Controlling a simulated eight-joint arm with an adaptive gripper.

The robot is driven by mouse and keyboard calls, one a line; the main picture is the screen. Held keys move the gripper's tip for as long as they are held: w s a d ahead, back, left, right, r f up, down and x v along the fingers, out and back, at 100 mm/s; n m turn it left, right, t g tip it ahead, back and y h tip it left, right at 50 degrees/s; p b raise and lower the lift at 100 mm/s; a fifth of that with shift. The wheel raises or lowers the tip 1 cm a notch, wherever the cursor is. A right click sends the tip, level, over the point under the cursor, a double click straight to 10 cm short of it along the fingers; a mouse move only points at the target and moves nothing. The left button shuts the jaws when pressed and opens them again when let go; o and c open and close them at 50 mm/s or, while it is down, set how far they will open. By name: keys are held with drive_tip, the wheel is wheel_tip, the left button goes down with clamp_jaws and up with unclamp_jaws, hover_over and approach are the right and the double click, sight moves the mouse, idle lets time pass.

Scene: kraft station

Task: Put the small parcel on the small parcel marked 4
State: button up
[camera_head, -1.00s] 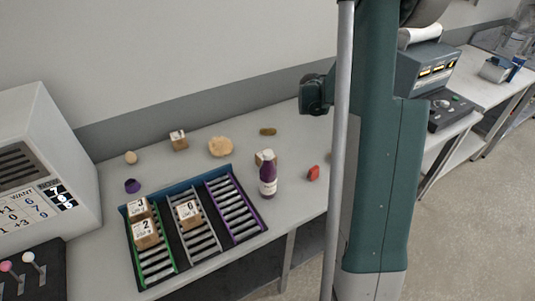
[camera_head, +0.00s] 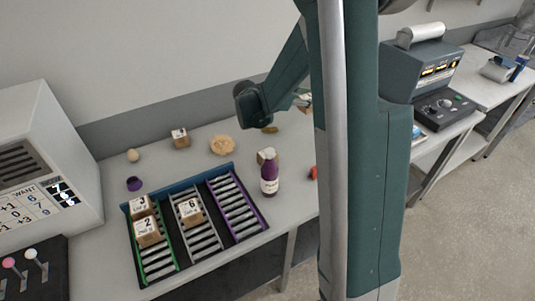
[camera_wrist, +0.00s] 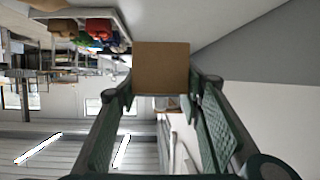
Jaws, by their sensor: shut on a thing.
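My gripper (camera_wrist: 163,88) is shut on a small brown cardboard parcel (camera_wrist: 161,66), whose plain face shows between the fingertips in the wrist view. In the head view my arm hides most of the gripper; a small white and brown patch beside the arm may be the held parcel. Small parcels stand on the table: one at the back (camera_head: 180,138) and one (camera_head: 262,157) partly behind the purple bottle. Other parcels lie in the rack: one marked 2 (camera_head: 148,238), one behind it (camera_head: 139,212) and one marked 6 (camera_head: 190,216). I cannot make out which parcel is marked 4.
The rack (camera_head: 216,238) has green, grey and purple lanes; the purple lane is empty. A purple bottle (camera_head: 269,178) stands upright right of it. A round tan item (camera_head: 222,145), a pale ball (camera_head: 133,155), a purple cup (camera_head: 134,184) and a red item (camera_head: 313,173) stand around.

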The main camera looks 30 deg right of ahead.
drive_tip(key=s+a+r, duration=0.1)
drive_tip(key=s+a, duration=0.3)
drive_tip(key=a, duration=0.7)
drive_tip(key=s+a+r, duration=0.2)
drive_tip(key=s+a, duration=0.2)
drive_tip(key=a, duration=0.8)
drive_tip(key=shift+s+a+r+m+g, duration=0.15)
drive_tip(key=shift+s+r+m+g, duration=0.15)
drive_tip(key=shift+g, duration=0.1)
drive_tip(key=shift+f, duration=0.15)
drive_tip(key=shift+f+b, duration=0.75)
drive_tip(key=shift+f, duration=2.25)
drive_tip(key=shift+f, duration=0.15)
drive_tip(key=shift+f+b, duration=0.5)
drive_tip(key=shift+f, duration=1.25)
drive_tip(key=shift+f, duration=0.15)
